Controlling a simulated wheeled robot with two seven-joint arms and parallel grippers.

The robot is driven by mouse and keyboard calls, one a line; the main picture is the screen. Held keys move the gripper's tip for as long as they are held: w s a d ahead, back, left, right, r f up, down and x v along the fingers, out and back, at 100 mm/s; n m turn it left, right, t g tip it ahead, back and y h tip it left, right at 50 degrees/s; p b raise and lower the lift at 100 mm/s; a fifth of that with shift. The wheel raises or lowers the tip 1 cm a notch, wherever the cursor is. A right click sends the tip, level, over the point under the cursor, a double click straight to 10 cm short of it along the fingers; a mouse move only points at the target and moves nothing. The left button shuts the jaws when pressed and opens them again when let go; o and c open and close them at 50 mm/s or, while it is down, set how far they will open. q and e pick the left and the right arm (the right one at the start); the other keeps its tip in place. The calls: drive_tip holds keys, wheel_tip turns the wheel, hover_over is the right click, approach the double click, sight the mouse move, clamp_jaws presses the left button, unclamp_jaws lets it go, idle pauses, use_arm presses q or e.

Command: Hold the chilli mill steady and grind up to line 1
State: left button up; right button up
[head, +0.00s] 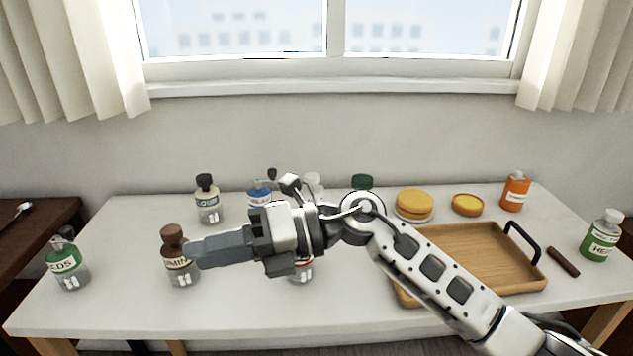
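My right gripper (194,251) reaches in from the right and points left above the white table. Its dark fingers overlap from this side, so I cannot tell whether they are open or shut. The fingertips appear just right of a brown-capped jar (181,272) with a label partly reading "MIN"; I cannot tell whether they touch. A jar with a red-edged label (302,270) stands mostly hidden behind my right gripper. No label that I can read says chilli, so I cannot tell which one is the chilli mill. My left gripper is not in view.
A green-labelled jar (68,268) stands at the left, a dark-capped jar (207,202) and a blue-labelled jar (259,196) behind. A wooden tray (500,262) lies right, partly under my arm.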

use_arm(q)
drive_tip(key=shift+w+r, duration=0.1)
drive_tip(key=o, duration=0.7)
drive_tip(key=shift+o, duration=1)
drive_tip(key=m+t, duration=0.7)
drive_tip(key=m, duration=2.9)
approach(305, 275)
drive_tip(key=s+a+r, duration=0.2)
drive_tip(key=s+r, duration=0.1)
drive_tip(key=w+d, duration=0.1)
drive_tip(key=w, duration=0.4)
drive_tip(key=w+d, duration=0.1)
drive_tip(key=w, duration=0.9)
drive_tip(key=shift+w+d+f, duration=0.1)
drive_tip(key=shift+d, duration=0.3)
use_arm(e)
drive_tip(key=w+d+r+n+t+h, duration=0.2)
drive_tip(key=w+d+t+h, duration=0.3)
drive_tip(key=w+d+h, duration=0.7)
drive_tip(key=shift+w+d+r+n+h, duration=0.15)
drive_tip(key=shift+d+r+n+h, duration=0.15)
drive_tip(key=shift+d+h, duration=0.45)
